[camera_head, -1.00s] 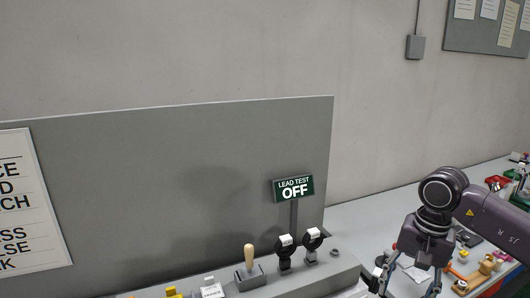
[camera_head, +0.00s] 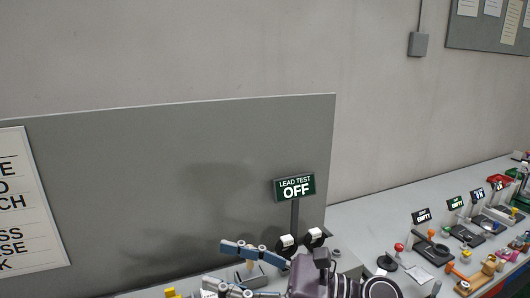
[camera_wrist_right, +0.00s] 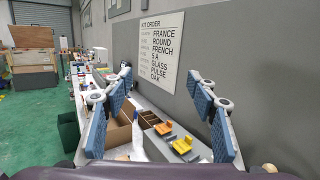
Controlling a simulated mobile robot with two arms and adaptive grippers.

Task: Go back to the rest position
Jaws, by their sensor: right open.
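My right gripper (camera_head: 232,268) is at the bottom of the head view, in front of the grey panel and pointing left. Its two blue-padded fingers are spread apart with nothing between them. In the right wrist view the fingers (camera_wrist_right: 160,85) stand wide open on either side of the picture. My left gripper is not in view.
The LEAD TEST OFF sign (camera_head: 294,188) stands on a post behind my gripper, close to two black-and-white clamps (camera_head: 314,236). The side bench (camera_head: 372,222) at right carries several small stations. Orange and yellow blocks (camera_wrist_right: 182,146) and a KIT ORDER sheet (camera_wrist_right: 160,45) show in the wrist view.

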